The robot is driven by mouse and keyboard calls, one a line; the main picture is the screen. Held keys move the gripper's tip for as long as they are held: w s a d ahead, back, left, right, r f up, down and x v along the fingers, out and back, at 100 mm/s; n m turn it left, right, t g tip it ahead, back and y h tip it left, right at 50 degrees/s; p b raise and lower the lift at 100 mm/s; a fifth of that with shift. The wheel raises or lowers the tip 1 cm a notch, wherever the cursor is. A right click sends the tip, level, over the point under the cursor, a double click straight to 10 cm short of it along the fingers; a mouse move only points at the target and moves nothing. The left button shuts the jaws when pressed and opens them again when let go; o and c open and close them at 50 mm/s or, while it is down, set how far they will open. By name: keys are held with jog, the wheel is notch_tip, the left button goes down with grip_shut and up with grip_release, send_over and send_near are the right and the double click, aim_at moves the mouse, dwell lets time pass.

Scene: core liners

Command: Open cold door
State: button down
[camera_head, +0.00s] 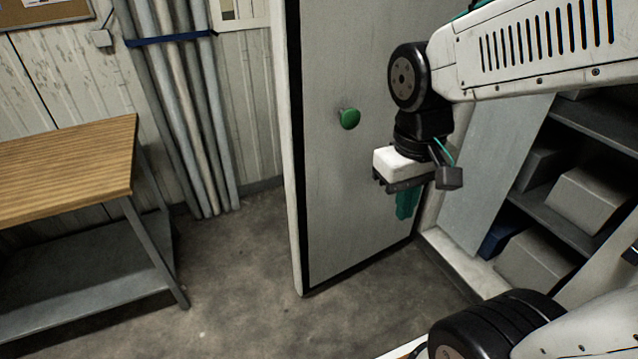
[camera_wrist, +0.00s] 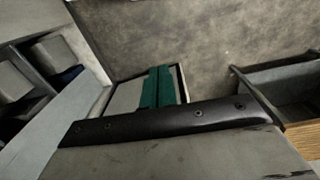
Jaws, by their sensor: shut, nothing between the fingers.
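The cold door (camera_head: 350,200) stands open, swung out from its frame, with its pale inner face toward the head camera. A green knob (camera_head: 349,118) sticks out of that face. My gripper (camera_head: 406,204) is in front of the face, toward its right side by the doorway, with its teal fingers shut, empty and pointing down. I cannot tell whether they touch the door. In the wrist view the shut fingers (camera_wrist: 159,87) show beyond a dark strip with screws (camera_wrist: 190,117), which crosses the lower picture.
Shelves with grey boxes (camera_head: 590,200) are inside the cold room at right. A wooden-topped table (camera_head: 65,165) stands at left. Bundled long tubes (camera_head: 180,110) lean on the wall behind. The concrete floor (camera_head: 235,270) between table and door is clear.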

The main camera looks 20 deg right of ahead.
jog(key=w+d+f+n+t, duration=0.1)
jog(key=w+d+f+n, duration=0.15)
jog(key=w+f, duration=0.55)
jog(key=w+d+f+n, duration=0.1)
jog(key=w+d+f, duration=0.3)
jog(key=f, duration=0.5)
jog(key=n+t+y, duration=0.3)
jog(key=n+t, duration=1.3)
jog(key=t, duration=0.1)
send_near(314, 177)
jog(key=w, duration=0.4)
jog(key=w+a, duration=0.1)
jog(key=w, duration=0.1)
jog(key=shift+w, duration=0.35)
